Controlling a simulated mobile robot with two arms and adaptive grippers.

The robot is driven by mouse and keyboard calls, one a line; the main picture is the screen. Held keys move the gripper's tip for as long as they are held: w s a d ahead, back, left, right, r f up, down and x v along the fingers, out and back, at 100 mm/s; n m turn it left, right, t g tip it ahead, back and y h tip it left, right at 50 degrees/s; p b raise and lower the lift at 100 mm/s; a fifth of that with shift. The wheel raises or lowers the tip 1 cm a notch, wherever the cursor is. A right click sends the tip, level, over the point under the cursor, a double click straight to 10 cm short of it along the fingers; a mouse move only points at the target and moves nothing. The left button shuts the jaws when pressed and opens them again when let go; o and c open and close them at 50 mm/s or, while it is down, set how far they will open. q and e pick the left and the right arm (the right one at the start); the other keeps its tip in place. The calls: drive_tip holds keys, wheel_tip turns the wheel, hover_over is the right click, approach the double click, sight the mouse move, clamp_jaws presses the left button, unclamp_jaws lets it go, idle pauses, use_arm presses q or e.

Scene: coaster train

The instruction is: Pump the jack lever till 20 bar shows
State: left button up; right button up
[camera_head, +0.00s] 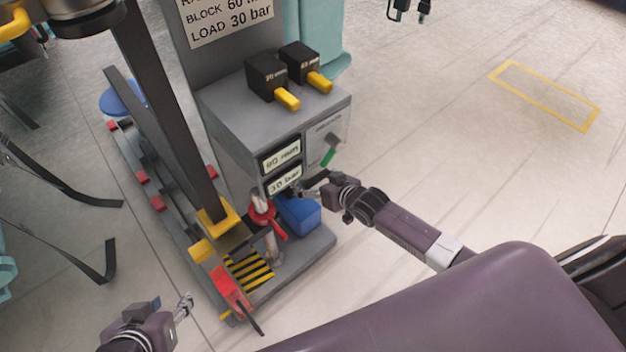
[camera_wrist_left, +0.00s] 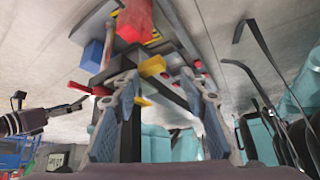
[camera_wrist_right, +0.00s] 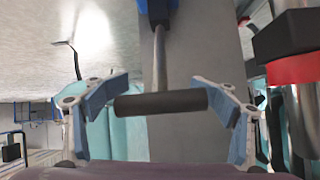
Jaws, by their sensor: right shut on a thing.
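The jack lever's black cross-handle (camera_wrist_right: 160,102) shows in the right wrist view, with a metal shaft leading up to a blue part (camera_wrist_right: 157,10). My right gripper (camera_head: 303,188) is shut on this handle, with one finger pad at each end of it. In the head view the gripper is by the grey console's front, above the blue pump body (camera_head: 300,214); the handle is hard to make out there. The lower pressure display (camera_head: 284,180) seems to read 30 bar. My left gripper (camera_head: 184,306) is open and empty at the bottom left, with its fingers spread in its wrist view (camera_wrist_left: 165,88).
A sign (camera_head: 230,15) reads BLOCK 60 mm, LOAD 30 bar. A red valve handle (camera_head: 264,213) is close to the pump. A red block (camera_head: 230,290) is at the base corner. Floor at right is clear.

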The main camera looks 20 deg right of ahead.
use_arm(q)
drive_tip(key=shift+s+a+f+g, duration=0.15)
drive_tip(key=shift+s+f+g, duration=0.05)
drive_tip(key=shift+s, duration=0.25)
drive_tip(key=shift+s+a+f+g, duration=0.15)
drive_tip(key=shift+s+g, duration=0.05)
drive_tip(key=shift+s, duration=0.2)
use_arm(e)
drive_tip(key=shift+w+a+r, duration=0.3)
drive_tip(key=shift+w+r, duration=0.05)
drive_tip(key=shift+r, duration=0.2)
drive_tip(key=o, duration=1.7)
drive_tip(key=shift+c, duration=0.2)
drive_tip(key=shift+o, duration=1)
drive_tip(key=shift+s, duration=0.1)
drive_tip(key=shift+d+f, duration=0.1)
drive_tip(key=shift+s, duration=0.1)
use_arm(q)
drive_tip(key=shift+s, duration=0.1)
use_arm(e)
drive_tip(key=shift+d, duration=0.1)
drive_tip(key=v, duration=1.2)
